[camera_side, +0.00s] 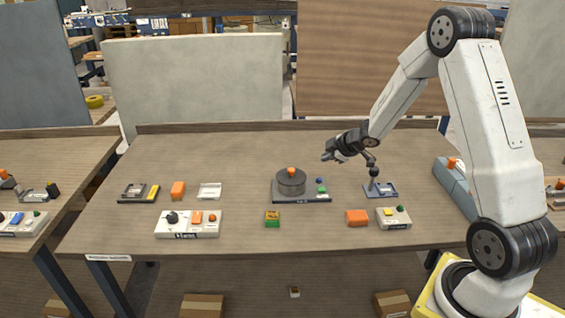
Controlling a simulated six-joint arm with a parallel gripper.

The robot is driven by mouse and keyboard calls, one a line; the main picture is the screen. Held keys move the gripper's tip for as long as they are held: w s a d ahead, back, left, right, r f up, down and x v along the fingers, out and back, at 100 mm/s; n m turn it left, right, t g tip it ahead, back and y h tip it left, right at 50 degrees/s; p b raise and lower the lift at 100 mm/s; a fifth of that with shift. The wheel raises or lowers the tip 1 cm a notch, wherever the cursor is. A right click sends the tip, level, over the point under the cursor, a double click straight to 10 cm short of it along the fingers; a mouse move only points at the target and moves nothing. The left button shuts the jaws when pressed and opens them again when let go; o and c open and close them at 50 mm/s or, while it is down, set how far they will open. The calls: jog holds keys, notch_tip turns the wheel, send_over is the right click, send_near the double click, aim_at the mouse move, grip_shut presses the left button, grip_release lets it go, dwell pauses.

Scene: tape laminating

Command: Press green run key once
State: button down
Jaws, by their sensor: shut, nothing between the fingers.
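A small green key (322,190) sits on the right side of a grey base plate (316,199), below a blue knob (319,181). The same plate carries a dark round drum (291,183) with an orange top. Another small green knob (400,208) is on a pale box (394,223) at the right, beside a yellow button; I cannot tell from the picture which green part is the run key. My gripper (328,156) is shut and empty. It is in the air, above and behind the drum's plate, apart from both green parts.
A small stand on a blue base (380,193) is right of the drum. The back of the table (220,155) is clear.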

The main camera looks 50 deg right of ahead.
aim_at(319, 187)
jog(key=shift+f, duration=0.1)
jog(key=shift+f, duration=4.3)
jog(key=shift+f, duration=0.15)
jog(key=shift+f, duration=0.3)
jog(key=shift+f, duration=0.5)
jog(key=shift+r, duration=0.95)
jog(key=shift+r, duration=0.15)
jog(key=shift+r, duration=2.35)
